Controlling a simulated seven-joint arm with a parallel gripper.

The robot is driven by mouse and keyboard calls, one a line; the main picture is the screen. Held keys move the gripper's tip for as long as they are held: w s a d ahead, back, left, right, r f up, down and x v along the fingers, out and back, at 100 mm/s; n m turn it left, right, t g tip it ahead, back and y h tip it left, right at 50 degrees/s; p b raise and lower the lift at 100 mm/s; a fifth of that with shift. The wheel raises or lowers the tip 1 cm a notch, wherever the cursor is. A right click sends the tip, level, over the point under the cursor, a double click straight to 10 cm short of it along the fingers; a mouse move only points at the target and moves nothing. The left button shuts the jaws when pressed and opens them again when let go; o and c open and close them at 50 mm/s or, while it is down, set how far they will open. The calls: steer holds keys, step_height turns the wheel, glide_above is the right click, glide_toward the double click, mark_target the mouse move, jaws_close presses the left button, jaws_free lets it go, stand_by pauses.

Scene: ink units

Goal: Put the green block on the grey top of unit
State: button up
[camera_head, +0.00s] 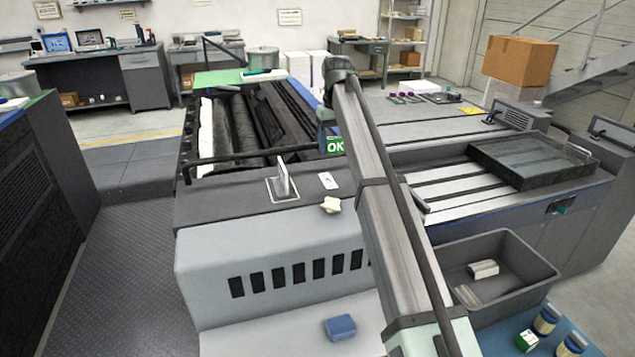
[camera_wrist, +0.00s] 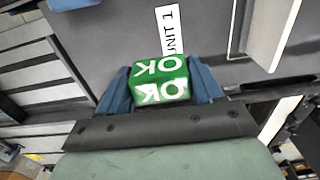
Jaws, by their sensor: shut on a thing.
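The green block with white "OK" lettering (camera_head: 335,146) is held between the blue fingers of my gripper (camera_wrist: 160,88). In the wrist view the block (camera_wrist: 160,80) shows "OK" on two faces. In the head view my arm partly hides the gripper, above the machine. The grey top of the unit (camera_head: 240,208) lies below and nearer the camera. A white label (camera_head: 328,181) on it reads "UNIT" with a "1" in the wrist view (camera_wrist: 168,32). I cannot tell the exact gap between block and surface.
A blue block (camera_head: 340,327) lies on the lower ledge. A dark bin (camera_head: 500,265) and another green-white block (camera_head: 527,340) are at lower right.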

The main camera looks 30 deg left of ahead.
mark_target(335, 138)
steer(key=shift+f, duration=4.4)
steer(key=o, duration=1.1)
steer(key=shift+f, duration=0.1)
steer(key=shift+c, duration=0.2)
step_height(335, 138, up, 12)
steer(key=shift+r, duration=0.15)
